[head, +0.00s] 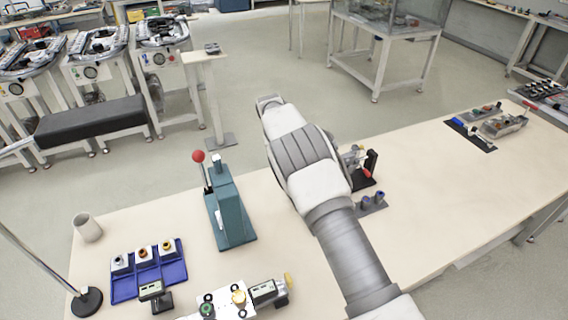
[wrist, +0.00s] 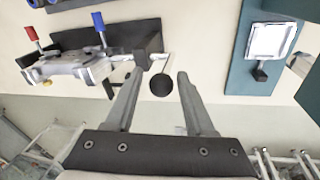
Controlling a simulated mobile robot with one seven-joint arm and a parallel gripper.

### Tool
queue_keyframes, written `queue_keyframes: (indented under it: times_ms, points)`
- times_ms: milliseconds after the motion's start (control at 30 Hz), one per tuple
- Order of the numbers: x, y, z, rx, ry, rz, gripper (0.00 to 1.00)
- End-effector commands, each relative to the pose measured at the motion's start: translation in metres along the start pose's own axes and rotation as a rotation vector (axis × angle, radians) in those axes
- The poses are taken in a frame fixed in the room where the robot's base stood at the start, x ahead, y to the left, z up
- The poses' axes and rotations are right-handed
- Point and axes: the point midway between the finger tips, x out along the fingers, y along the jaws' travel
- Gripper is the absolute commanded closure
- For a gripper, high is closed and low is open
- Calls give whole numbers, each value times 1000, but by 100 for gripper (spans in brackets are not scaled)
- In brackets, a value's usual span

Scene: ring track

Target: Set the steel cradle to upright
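The steel cradle (wrist: 75,66) is at the left of the wrist view, with a red-handled and a blue-handled part on it. It is joined to a black bracket (wrist: 148,40). A thin rod with a black ball knob (wrist: 162,85) comes out from the bracket's side. My gripper (wrist: 160,74) is open, with one finger on each side of the knob; contact is not clear. In the head view the cradle (head: 352,157) shows partly behind my arm, and the fingers are hidden. I cannot tell the cradle's exact tilt.
A teal press (head: 230,210) with a red ball lever stands left of my arm. A small block with blue-topped cylinders (head: 372,203) is close to the cradle. A blue tray (head: 150,270) is at front left. The right middle of the table is clear.

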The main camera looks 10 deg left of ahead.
Motion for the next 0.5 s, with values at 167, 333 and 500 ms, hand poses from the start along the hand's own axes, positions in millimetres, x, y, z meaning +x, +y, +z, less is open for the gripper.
queue_keyframes:
  times_ms: [167,333,500]
  points:
    - [0,0,0,0,0,0,36]
    - [-2,-1,0,-1,0,-1,36]
    - [-16,-1,-1,-1,2,-2,36]
